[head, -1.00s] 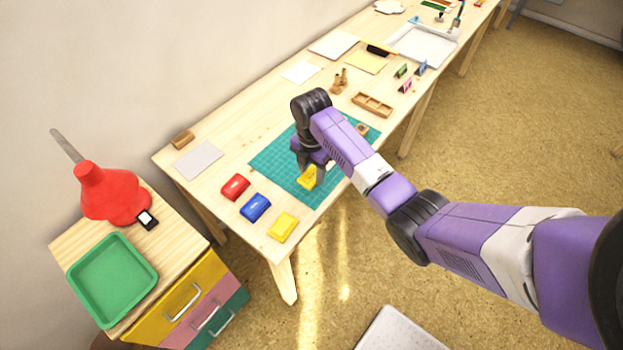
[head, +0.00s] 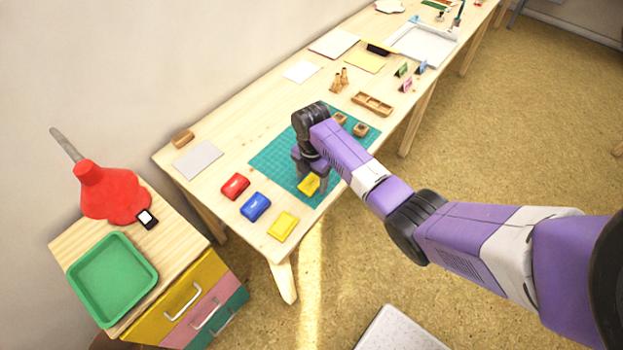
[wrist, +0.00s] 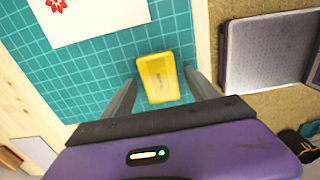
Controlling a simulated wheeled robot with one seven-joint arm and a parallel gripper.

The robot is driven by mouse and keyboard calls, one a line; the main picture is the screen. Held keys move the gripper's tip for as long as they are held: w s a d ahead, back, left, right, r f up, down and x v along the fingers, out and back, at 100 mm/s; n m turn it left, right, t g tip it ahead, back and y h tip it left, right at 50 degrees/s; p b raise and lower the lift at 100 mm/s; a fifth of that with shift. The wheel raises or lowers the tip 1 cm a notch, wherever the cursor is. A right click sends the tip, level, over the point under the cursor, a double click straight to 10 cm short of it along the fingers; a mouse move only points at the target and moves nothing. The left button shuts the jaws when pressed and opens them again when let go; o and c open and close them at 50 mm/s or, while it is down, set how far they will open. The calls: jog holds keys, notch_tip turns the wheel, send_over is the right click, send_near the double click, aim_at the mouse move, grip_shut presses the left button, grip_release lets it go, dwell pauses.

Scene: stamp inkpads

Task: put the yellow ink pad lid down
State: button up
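The yellow ink pad lid (head: 309,184) is at the near edge of the green cutting mat, and appears to lie flat on it. In the wrist view, the lid (wrist: 158,78) sits between the two grey fingers of my gripper (wrist: 162,80), with a thin gap on each side. My gripper (head: 311,181) points down over the lid, open around it. The yellow ink pad (head: 283,226) is on the bare table at the near left corner, beside the blue pad (head: 255,207) and red pad (head: 235,187).
The green mat (head: 270,157) has free room left of the lid. A white card with a red print (wrist: 95,15) lies on the mat. A cabinet with a green tray (head: 112,278) stands left.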

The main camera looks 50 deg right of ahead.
aim_at(311, 183)
notch_tip(311, 183, up, 12)
jog(key=b, duration=0.1)
jog(key=shift+r, duration=0.2)
dwell(0.4)
dwell(0.5)
